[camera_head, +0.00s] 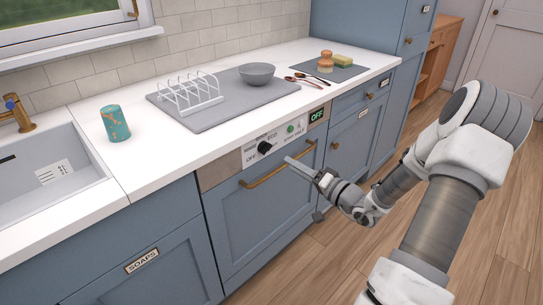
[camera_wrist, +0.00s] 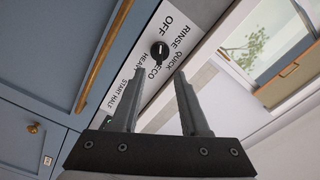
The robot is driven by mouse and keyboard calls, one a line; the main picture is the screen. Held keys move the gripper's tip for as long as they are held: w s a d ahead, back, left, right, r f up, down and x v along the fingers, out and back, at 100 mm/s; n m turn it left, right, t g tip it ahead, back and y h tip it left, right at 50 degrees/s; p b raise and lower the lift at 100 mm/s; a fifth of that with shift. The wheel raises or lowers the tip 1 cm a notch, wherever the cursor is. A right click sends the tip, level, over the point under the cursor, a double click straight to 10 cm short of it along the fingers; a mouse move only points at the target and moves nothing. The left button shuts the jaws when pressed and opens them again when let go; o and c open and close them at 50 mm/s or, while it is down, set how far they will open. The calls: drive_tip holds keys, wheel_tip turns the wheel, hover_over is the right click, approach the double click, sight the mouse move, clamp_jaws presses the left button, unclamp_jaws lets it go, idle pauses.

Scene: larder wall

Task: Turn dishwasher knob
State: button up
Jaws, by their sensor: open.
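The dishwasher knob (camera_head: 264,148) is small, round and black, on a pale label plate on the dishwasher's top strip. The plate carries words such as OFF, RINSE, QUICK, ECO and HEAVY. In the wrist view the knob (camera_wrist: 159,50) shows a pale mark on its face. The blue dishwasher front (camera_head: 262,220) is closed, with a brass bar handle (camera_head: 278,164) below the plate. My gripper (camera_head: 290,162) is in front of the handle's right part, to the right of the knob. In the wrist view my gripper (camera_wrist: 158,72) is open and empty, with the knob beyond its fingertips.
A green button (camera_head: 290,128) and a dark display (camera_head: 317,116) reading OFF lie right of the knob. Above, the white counter holds a grey mat (camera_head: 222,112) with a white rack (camera_head: 192,95) and a grey bowl (camera_head: 257,73). A teal cup (camera_head: 115,123) stands near the sink.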

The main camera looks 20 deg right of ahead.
sight(268, 151)
drive_tip(key=b+x, duration=0.1)
drive_tip(key=x, duration=0.8)
drive_tip(key=shift+w, duration=0.1)
clamp_jaws()
